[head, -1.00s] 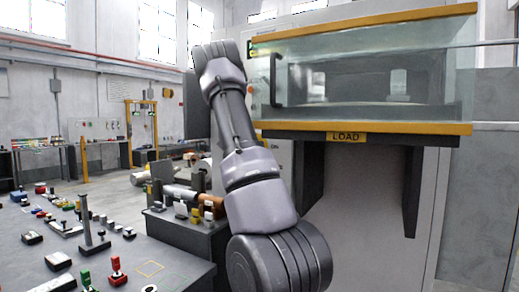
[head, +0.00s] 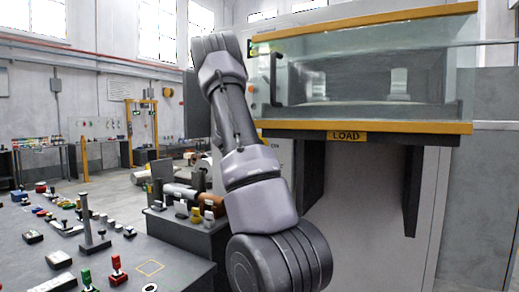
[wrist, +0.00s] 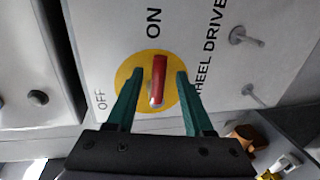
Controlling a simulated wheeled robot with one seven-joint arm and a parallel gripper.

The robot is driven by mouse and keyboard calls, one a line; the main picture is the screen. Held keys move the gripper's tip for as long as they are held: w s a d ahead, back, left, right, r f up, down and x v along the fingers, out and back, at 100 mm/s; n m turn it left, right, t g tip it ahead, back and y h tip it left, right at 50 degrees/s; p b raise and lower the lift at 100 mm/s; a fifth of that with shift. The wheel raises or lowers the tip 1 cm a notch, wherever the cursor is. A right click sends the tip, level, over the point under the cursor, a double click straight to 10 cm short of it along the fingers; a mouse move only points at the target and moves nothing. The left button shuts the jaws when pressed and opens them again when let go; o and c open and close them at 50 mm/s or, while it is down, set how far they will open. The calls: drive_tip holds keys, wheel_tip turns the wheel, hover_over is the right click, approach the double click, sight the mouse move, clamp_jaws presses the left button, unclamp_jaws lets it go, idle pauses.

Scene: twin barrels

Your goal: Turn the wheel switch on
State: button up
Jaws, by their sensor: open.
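The wheel switch is a red handle (wrist: 158,78) on a round yellow plate (wrist: 133,90), on a pale panel in the wrist view. The word ON is above it, OFF is to its left and WHEEL DRIVE to its right. The handle lies nearly upright in the picture, its upper end toward ON. My gripper (wrist: 155,74) is open, with one green finger on each side of the handle and gaps between. In the head view the switch and my gripper are hidden behind my arm.
A glass-fronted case with a yellow LOAD ledge (head: 346,136) stands right of my arm. A dark table (head: 130,262) with small parts is at the lower left. Two metal pegs (wrist: 245,37) stick out of the panel right of the switch.

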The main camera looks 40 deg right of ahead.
drive_tip(key=v, duration=0.8)
drive_tip(key=shift+a, duration=0.25)
